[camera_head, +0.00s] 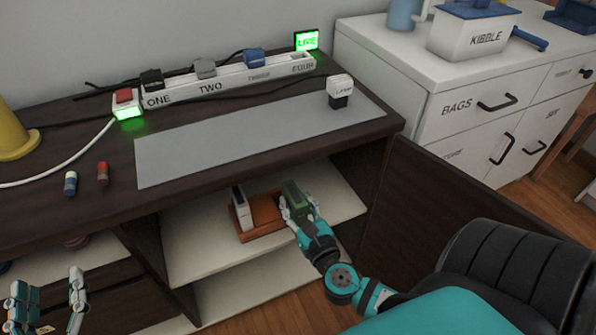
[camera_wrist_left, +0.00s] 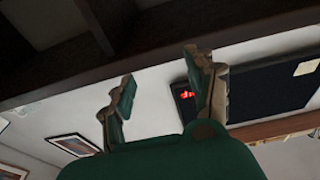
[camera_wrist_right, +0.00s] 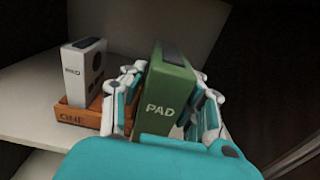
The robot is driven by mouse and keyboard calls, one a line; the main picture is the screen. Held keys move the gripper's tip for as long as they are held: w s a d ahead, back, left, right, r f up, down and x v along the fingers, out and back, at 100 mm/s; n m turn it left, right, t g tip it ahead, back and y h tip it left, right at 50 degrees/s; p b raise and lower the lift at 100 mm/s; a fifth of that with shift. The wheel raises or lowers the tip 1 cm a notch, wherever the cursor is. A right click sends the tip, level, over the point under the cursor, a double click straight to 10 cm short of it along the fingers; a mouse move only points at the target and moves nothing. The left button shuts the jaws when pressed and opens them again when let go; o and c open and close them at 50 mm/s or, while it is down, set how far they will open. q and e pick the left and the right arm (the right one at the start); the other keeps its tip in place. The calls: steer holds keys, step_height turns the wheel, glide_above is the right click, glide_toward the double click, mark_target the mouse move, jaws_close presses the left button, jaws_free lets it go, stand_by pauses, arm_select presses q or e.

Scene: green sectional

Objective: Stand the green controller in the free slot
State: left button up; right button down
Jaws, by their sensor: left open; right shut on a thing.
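The green controller (camera_head: 297,197), marked PAD, is held upright in my right gripper (camera_head: 300,210). It also shows large in the right wrist view (camera_wrist_right: 165,100), between the fingers. It is at the right part of the orange-brown holder (camera_head: 264,216) on the white shelf; whether it is seated in the slot or just above it is hidden by the fingers. A white controller (camera_wrist_right: 84,72) stands in the holder's left slot and shows in the head view (camera_head: 241,208). My left gripper (camera_head: 48,290) is open and empty at the lower left of the head view.
The dark desk top overhangs the shelf (camera_head: 190,240). On it are a grey mat (camera_head: 240,135), a power strip (camera_head: 225,80), a white plug (camera_head: 340,90) and two small cylinders (camera_head: 70,184). A dark door panel (camera_head: 430,200) stands right of the shelf.

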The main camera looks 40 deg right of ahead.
steer(key=shift+x, duration=3.15)
arm_select(q)
steer(key=s+r+t+h+b, duration=0.2)
steer(key=s+r+t, duration=0.3)
steer(key=r+t, duration=0.2)
steer(key=shift+r+h+b, duration=0.3)
steer(key=shift+r+b, duration=0.1)
steer(key=shift+r, duration=0.9)
arm_select(e)
steer(key=shift+w+d+f, duration=0.1)
steer(key=shift+w+f, duration=0.25)
steer(key=shift+f, duration=0.3)
steer(key=shift+w+f, duration=0.35)
steer(key=shift+f, duration=0.3)
steer(key=shift+w+d+f, duration=0.1)
steer(key=shift+w+f, duration=0.25)
steer(key=shift+f, duration=0.3)
steer(key=c, duration=0.9)
jaws_free()
steer(key=shift+s, duration=0.15)
